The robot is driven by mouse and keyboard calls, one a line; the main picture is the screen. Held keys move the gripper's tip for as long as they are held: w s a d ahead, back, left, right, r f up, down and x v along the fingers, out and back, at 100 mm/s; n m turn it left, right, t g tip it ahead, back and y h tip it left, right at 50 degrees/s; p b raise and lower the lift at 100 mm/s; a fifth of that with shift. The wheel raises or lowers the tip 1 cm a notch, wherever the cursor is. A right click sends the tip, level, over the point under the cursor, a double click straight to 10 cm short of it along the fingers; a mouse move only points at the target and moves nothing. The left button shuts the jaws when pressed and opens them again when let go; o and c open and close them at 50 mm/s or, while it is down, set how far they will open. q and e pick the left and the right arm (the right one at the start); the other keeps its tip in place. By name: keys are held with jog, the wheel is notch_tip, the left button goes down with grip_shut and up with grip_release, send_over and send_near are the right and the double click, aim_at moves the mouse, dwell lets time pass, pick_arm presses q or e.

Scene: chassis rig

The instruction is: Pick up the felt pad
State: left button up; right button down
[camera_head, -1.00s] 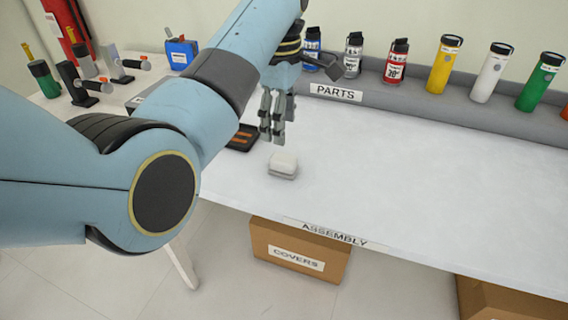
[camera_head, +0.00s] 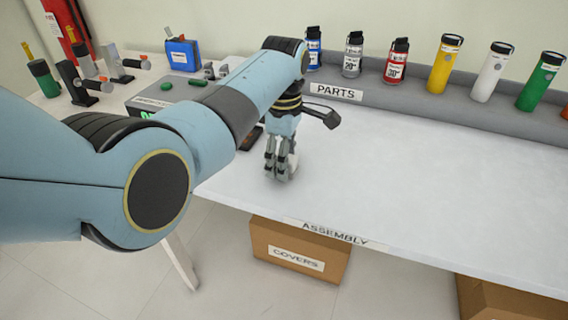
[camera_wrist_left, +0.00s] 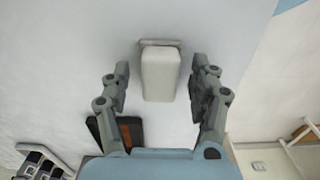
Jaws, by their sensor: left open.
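The felt pad is a small white block with a grey base (camera_wrist_left: 161,74); in the left wrist view it lies between my two open fingers, with a gap on each side. In the head view the pad (camera_head: 293,162) is mostly hidden behind my left gripper (camera_head: 279,176), which points straight down over it at the table's left front part. My left gripper also shows in the left wrist view (camera_wrist_left: 161,90), open and empty. My right gripper is not in view.
The white assembly table (camera_head: 420,180) is clear to the right. A dark tray with orange parts (camera_wrist_left: 127,132) lies close beside the gripper. Several bottles, including a yellow one (camera_head: 443,64), stand on the grey parts ledge behind. A covers box (camera_head: 298,250) sits below.

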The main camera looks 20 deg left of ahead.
pick_arm(q)
jog(key=c, duration=1.2)
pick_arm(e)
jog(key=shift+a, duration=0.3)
pick_arm(q)
jog(key=shift+r, duration=0.1)
